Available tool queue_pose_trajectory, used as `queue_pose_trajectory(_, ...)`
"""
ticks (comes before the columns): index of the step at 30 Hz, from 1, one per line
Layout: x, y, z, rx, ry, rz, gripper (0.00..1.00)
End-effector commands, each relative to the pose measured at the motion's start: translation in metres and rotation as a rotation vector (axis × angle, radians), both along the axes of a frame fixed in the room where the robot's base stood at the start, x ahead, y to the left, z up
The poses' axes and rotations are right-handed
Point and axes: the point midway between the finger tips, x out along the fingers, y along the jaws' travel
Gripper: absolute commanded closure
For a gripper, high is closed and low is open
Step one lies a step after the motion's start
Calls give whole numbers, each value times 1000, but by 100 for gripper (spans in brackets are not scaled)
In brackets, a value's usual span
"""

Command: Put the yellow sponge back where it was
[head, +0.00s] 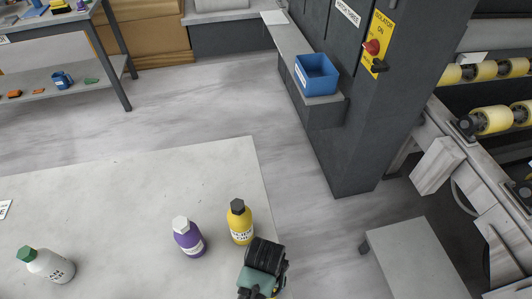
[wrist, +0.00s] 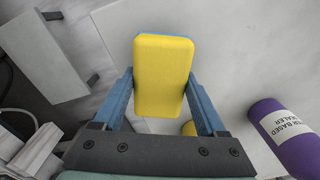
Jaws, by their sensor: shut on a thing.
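The yellow sponge (wrist: 163,75) is in my gripper (wrist: 161,90) in the wrist view, gripped between the two blue fingers. Its broad yellow face is toward the camera and a thin blue layer shows along its far edge. In the head view, my gripper (head: 262,262) is at the bottom, just below and right of the yellow bottle, over the slab's right edge. The sponge cannot be made out there.
The pale stone slab (head: 120,205) carries a yellow bottle (head: 240,222), a purple bottle (head: 188,238) and a white bottle (head: 47,265) with a green cap. A blue bin (head: 316,75) stands on a grey ledge. A grey bench (head: 420,258) is at right. Much of the slab is clear.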

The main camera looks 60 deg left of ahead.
Motion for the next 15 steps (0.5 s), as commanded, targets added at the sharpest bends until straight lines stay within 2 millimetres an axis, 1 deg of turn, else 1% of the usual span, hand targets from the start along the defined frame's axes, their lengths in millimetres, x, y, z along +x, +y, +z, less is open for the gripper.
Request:
queue_pose_trajectory(1, 0, 0, -10, -1, 3, 0, 78)
queue_pose_trajectory(5, 0, 0, -23, -1, 2, -1, 78)
queue_pose_trajectory(15, 0, 0, -26, 0, 0, 0, 78)
